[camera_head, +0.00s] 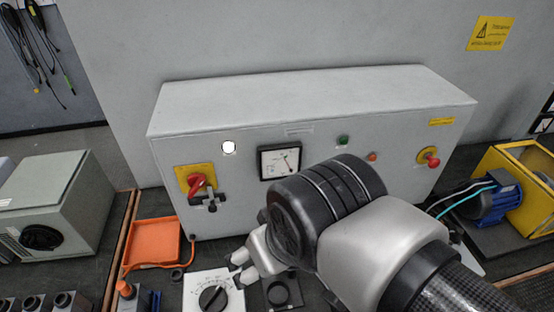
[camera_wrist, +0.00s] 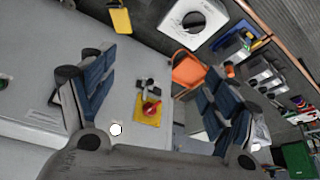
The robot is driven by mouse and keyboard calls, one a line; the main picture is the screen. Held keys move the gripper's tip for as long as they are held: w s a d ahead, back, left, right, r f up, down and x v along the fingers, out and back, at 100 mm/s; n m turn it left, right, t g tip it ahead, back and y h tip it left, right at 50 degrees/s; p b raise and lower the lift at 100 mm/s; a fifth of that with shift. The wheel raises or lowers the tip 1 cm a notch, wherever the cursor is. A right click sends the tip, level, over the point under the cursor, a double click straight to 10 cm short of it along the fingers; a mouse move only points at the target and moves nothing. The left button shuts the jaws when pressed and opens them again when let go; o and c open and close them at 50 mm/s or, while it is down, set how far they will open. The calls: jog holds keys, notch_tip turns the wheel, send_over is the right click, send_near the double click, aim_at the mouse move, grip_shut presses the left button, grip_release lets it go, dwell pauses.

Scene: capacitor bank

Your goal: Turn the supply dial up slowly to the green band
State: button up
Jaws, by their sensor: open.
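The supply dial, as far as I can tell, is the black knob on a white plate with scale marks (camera_head: 212,298) at the bottom of the head view. It also shows at the top of the wrist view (camera_wrist: 195,20). A needle meter (camera_head: 280,161) is on the grey cabinet front; I cannot make out a green band. My gripper (camera_head: 241,268) is open and empty, just above and to the right of the dial plate, apart from the knob. In the wrist view its blue-padded fingers (camera_wrist: 158,68) are spread wide with nothing between them. My wrist hides part of the cabinet front.
The grey cabinet (camera_head: 310,95) stands behind, with a red switch (camera_head: 196,184), a white lamp (camera_head: 229,148) and a red emergency button (camera_head: 430,158). An orange tray (camera_head: 153,240) lies left of the dial. A grey box (camera_head: 60,195) is far left, a blue motor (camera_head: 492,205) right.

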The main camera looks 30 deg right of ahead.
dwell(0.4)
jog(key=n+g+p, duration=0.5)
send_over(212, 296)
notch_tip(212, 296, down, 16)
jog(key=shift+n, duration=0.3)
notch_tip(212, 296, down, 18)
jog(key=b, duration=0.4)
jog(key=shift+r+b, duration=0.25)
jog(key=shift+b, duration=0.15)
jog(key=shift+c, duration=0.5)
